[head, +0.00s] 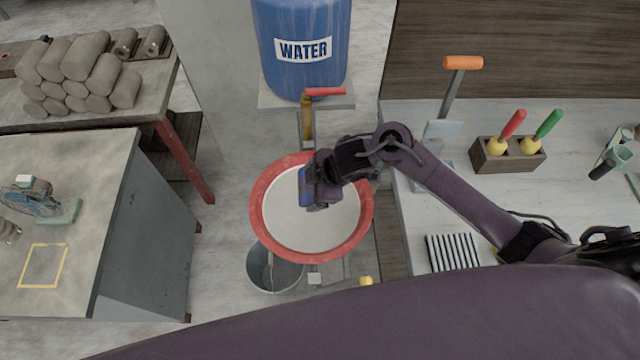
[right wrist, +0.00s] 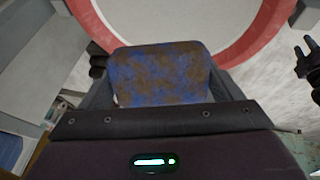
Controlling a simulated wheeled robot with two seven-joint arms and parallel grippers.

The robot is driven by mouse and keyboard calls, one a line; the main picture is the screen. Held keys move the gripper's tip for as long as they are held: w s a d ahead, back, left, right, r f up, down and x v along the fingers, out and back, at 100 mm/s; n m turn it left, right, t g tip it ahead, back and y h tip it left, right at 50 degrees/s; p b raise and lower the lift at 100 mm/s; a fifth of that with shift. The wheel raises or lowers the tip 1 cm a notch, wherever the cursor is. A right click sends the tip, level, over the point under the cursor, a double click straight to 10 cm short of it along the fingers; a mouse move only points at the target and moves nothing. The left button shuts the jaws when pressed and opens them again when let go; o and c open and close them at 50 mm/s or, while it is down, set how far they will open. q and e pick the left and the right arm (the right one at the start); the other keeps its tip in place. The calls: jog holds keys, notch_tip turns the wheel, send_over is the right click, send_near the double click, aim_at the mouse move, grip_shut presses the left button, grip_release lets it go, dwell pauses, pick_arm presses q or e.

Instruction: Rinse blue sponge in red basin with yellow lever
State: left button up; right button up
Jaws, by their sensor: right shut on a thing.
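The blue sponge (right wrist: 160,75) is mottled with brown stains. My right gripper (head: 318,188) is shut on it, over the inside of the red basin (head: 262,228). In the head view a blue edge of the sponge (head: 304,187) shows at the gripper's left. The basin has a red rim and a pale inside; its rim also shows in the right wrist view (right wrist: 225,55). Whether the sponge touches anything in the basin I cannot tell. A small yellow knob (head: 366,281), perhaps the yellow lever's end, shows below right of the basin.
A blue water barrel (head: 300,70) stands behind the basin, with a red-handled tap (head: 325,92). A grey bucket (head: 262,280) stands below the basin. At right, a worktop holds a tool block (head: 507,160) and a striped rack (head: 453,252). A grey cabinet (head: 150,235) stands left.

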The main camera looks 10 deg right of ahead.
jog(key=shift+s+d+f, duration=0.35)
jog(key=shift+d+f, duration=0.15)
jog(key=shift+d, duration=0.15)
jog(key=shift+f, duration=0.2)
notch_tip(320, 180, down, 10)
jog(key=b, duration=0.9)
jog(key=shift+f, duration=0.15)
jog(key=shift+w+d, duration=0.15)
jog(key=shift+d, duration=0.05)
jog(key=shift+w+d, duration=0.1)
jog(key=shift+d, duration=0.15)
jog(key=shift+a, duration=0.1)
jog(key=shift+s+a, duration=0.2)
jog(key=shift+a, duration=0.1)
